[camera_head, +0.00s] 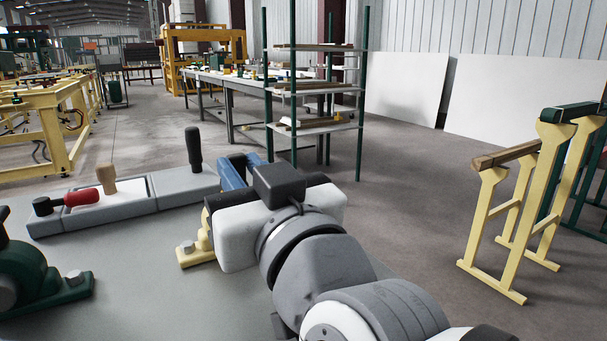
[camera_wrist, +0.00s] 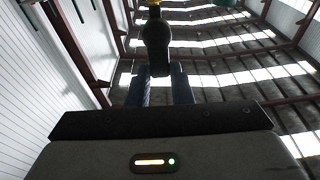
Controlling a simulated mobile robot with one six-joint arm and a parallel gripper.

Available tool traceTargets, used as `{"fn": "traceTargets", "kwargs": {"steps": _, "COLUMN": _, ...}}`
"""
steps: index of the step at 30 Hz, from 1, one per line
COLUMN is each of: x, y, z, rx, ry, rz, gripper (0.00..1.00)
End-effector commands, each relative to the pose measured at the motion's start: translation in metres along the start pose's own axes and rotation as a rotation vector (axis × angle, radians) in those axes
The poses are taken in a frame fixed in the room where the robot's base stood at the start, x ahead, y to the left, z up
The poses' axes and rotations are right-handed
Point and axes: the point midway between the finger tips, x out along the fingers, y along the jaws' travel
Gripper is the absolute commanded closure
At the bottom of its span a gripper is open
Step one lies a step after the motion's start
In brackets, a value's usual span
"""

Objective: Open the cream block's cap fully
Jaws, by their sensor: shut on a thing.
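The cream block (camera_head: 198,246), a pale yellow base with a grey bolt, sits on the grey bench. My gripper body hides most of it in the head view. Its cap cannot be made out clearly. My gripper (camera_head: 236,170) is beside and above the block, with its blue fingers pointing away from me. In the wrist view my gripper (camera_wrist: 162,74) is shut on a dark rounded handle (camera_wrist: 156,38), which has a yellow part at its far end. Whether this handle belongs to the cap cannot be told for sure.
A black handle (camera_head: 194,148) stands upright behind. A dark green block (camera_head: 45,280) sits at the left. Bare bench (camera_head: 150,295) lies between it and my arm.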

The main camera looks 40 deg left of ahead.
Motion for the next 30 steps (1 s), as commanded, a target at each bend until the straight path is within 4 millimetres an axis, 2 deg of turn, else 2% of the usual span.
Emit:
{"fn": "traceTargets", "kwargs": {"steps": 1, "x": 0.0, "y": 0.0, "z": 0.008, "rx": 0.0, "ry": -0.018, "rz": -0.002, "gripper": 1.0}}
{"fn": "traceTargets", "kwargs": {"steps": 6, "x": 0.0, "y": 0.0, "z": 0.008, "rx": 0.0, "ry": -0.018, "rz": -0.002, "gripper": 1.0}}
{"fn": "traceTargets", "kwargs": {"steps": 7, "x": 0.0, "y": 0.0, "z": 0.008, "rx": 0.0, "ry": -0.018, "rz": -0.001, "gripper": 0.79}}
{"fn": "traceTargets", "kwargs": {"steps": 15, "x": 0.0, "y": 0.0, "z": 0.004, "rx": 0.0, "ry": -0.01, "rz": 0.0, "gripper": 0.58}}
{"fn": "traceTargets", "kwargs": {"steps": 23, "x": -0.003, "y": 0.0, "z": 0.002, "rx": 0.0, "ry": -0.006, "rz": 0.0, "gripper": 0.58}}
{"fn": "traceTargets", "kwargs": {"steps": 26, "x": -0.011, "y": 0.0, "z": 0.0, "rx": 0.001, "ry": -0.005, "rz": -0.001, "gripper": 0.58}}
{"fn": "traceTargets", "kwargs": {"steps": 30, "x": -0.033, "y": 0.0, "z": -0.001, "rx": 0.001, "ry": -0.005, "rz": -0.002, "gripper": 0.58}}
